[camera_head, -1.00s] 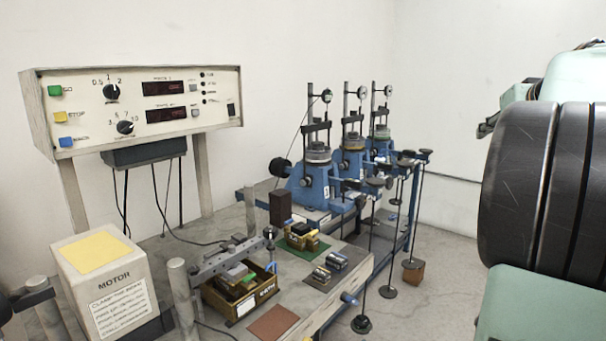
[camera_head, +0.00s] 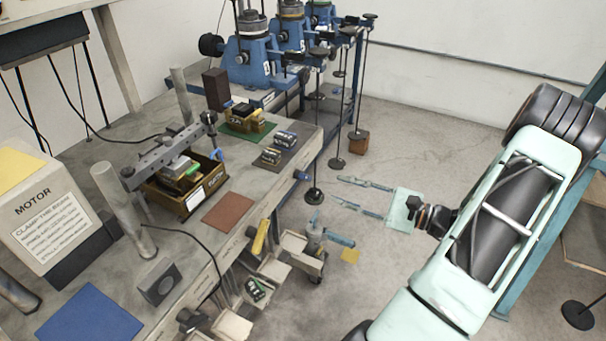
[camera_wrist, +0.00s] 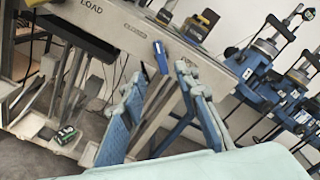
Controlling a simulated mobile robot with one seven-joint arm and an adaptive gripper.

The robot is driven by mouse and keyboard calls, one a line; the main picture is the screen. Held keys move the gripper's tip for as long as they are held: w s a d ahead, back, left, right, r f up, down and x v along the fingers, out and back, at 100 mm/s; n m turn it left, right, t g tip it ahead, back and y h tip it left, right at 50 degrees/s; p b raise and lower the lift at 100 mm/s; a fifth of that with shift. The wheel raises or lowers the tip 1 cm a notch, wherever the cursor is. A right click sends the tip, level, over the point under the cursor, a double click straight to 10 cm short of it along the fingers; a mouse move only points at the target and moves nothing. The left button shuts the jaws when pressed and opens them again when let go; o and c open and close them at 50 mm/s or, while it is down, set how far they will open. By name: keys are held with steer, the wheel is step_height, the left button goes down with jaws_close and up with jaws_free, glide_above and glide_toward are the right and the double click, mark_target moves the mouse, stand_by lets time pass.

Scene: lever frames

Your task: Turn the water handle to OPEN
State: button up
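I can read no WATER or OPEN lettering in any view. A small blue handle (camera_head: 302,175) sticks out from the front edge of the bench. It also shows in the wrist view (camera_wrist: 161,57), on the bench's front face near a label too blurred to read. A yellow handle (camera_head: 260,236) hangs farther left on the same front. I cannot tell for sure which is the water handle. My gripper (camera_head: 336,190) is open and empty, right of the blue handle and apart from it. In the wrist view the blue handle appears between my fingertips (camera_wrist: 162,72), farther off.
The bench (camera_head: 170,240) carries a wooden tray (camera_head: 208,190), a brown mat (camera_head: 229,212) and a motor box (camera_head: 45,215). Below its front are pale blocks and a grey cylinder with a blue-green lever (camera_head: 338,238). Hanging rods with weights (camera_head: 314,195) stand behind my gripper.

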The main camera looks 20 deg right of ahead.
mark_target(308, 178)
steer(key=x, duration=1.1)
steer(key=shift+r+p, duration=0.15)
steer(key=shift+p, duration=0.15)
jaws_close()
